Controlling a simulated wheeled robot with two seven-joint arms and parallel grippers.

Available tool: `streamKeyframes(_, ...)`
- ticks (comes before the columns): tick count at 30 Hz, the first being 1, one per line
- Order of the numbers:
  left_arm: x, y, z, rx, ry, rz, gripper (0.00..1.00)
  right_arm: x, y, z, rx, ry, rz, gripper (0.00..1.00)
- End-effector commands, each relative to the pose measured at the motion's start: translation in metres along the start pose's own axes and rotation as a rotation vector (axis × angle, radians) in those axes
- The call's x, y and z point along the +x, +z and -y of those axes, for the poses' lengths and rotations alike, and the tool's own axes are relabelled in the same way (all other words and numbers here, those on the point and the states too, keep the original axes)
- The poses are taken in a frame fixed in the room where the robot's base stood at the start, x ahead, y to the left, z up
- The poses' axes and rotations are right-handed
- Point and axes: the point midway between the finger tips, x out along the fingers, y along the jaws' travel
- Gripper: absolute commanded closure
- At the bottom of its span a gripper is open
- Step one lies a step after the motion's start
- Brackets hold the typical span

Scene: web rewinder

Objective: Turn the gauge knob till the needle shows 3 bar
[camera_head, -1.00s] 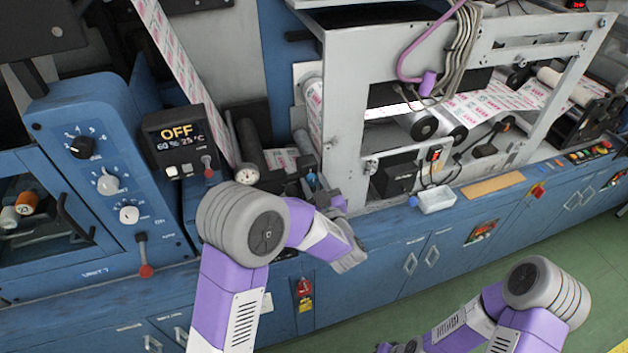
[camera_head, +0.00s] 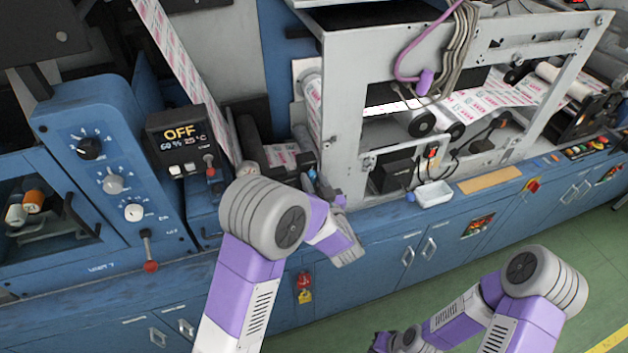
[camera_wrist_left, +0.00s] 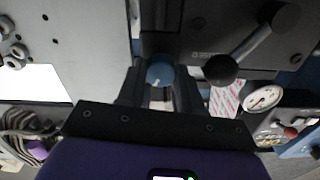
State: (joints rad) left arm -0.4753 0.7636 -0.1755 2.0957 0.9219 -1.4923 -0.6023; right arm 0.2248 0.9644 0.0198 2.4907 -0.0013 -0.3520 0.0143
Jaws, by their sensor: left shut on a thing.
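The blue gauge knob (camera_wrist_left: 160,73) shows between the dark fingers of my left gripper (camera_wrist_left: 158,88) in the left wrist view, and the fingers are shut on it. In the head view the left gripper (camera_head: 318,186) is at the blue knob (camera_head: 311,173) by the near side of the machine, partly covered by my forearm. The white round gauge (camera_wrist_left: 262,97) is right of the gripper in the left wrist view; its needle is too small to read. My right gripper (camera_head: 381,343) is at the bottom edge of the head view, its fingers not clear.
A black ball-ended lever (camera_wrist_left: 222,69) is close beside the left gripper. A display box (camera_head: 182,142) reading OFF and a blue panel with several knobs (camera_head: 107,180) stand at left. Green floor is open at right.

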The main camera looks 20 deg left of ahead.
Motion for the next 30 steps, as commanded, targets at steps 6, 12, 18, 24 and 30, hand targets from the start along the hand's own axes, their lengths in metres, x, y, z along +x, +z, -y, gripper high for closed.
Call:
streamKeyframes(6, 0.000, 0.001, 0.000, 0.000, 0.000, 0.002, 0.54, 0.000, 0.000, 0.000, 0.000, 0.000, 0.000, 1.00)
streamKeyframes(12, 0.000, 0.001, 0.000, -0.001, 0.000, 0.001, 0.54, 0.000, 0.000, 0.000, 0.000, 0.000, 0.000, 1.00)
streamKeyframes(18, -0.010, 0.000, -0.001, -0.002, 0.002, 0.001, 0.54, 0.001, 0.000, 0.000, 0.000, 0.000, 0.000, 1.00)
streamKeyframes(24, -0.044, 0.001, -0.001, 0.000, 0.005, 0.001, 0.54, 0.002, 0.000, -0.001, 0.000, 0.000, 0.000, 1.00)
streamKeyframes(30, -0.070, 0.001, -0.001, -0.001, 0.003, 0.001, 0.54, 0.003, 0.000, -0.001, 0.000, 0.000, 0.000, 1.00)
